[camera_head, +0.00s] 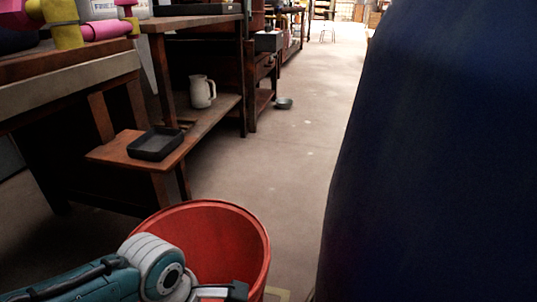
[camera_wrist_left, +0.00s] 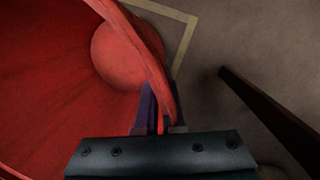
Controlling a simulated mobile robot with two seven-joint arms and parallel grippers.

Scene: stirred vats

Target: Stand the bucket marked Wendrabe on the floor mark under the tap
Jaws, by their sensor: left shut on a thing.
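A red bucket (camera_head: 232,222) is upright at the bottom of the head view, its open top facing me. No name shows on it. My left gripper (camera_head: 222,292) is at its near rim. In the left wrist view the fingers (camera_wrist_left: 161,108) are shut on the wall of the bucket (camera_wrist_left: 50,70). A pale line with a corner, the floor mark (camera_wrist_left: 186,38), shows on the floor beside the bucket; a piece of it (camera_head: 277,294) shows in the head view. I cannot tell whether the bucket touches the floor. The tap and my right gripper are out of view.
A large dark blue vat (camera_head: 440,150) fills the right side. Wooden benches line the left, with a black tray (camera_head: 155,143) and a white jug (camera_head: 202,92) on low shelves. A grey bowl (camera_head: 284,103) lies on the floor.

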